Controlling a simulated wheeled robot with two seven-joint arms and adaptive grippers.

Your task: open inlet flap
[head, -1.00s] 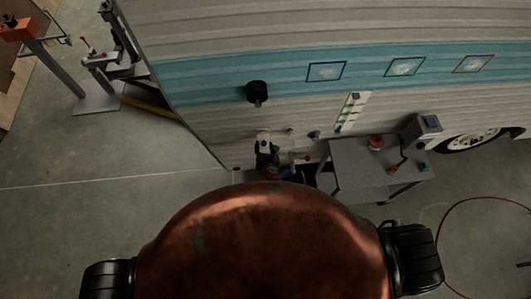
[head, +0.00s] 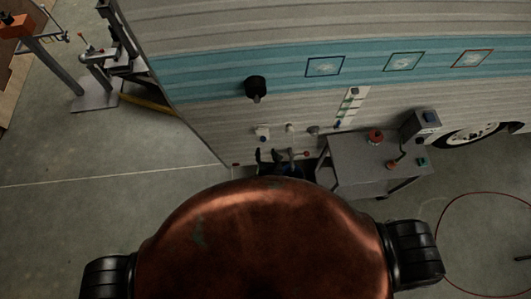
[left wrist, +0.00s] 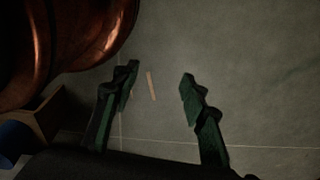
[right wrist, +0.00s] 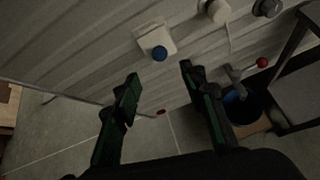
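The likely inlet flap (right wrist: 152,34) is a small white square plate on the ribbed camper wall, with a round blue knob (right wrist: 159,53) at its lower edge. It looks closed against the wall. It also shows small in the head view (head: 262,131). My right gripper (right wrist: 158,85) is open and empty, its fingers pointing toward the wall just below the plate, apart from it. In the head view it is a small dark shape (head: 268,157), partly hidden by my copper body.
Right of the flap are a white round fitting (right wrist: 214,10) and a grey one (right wrist: 267,7). A red-knobbed lever (right wrist: 262,62) stands above a blue bucket (right wrist: 243,105). A grey table (head: 365,160) stands to the right.

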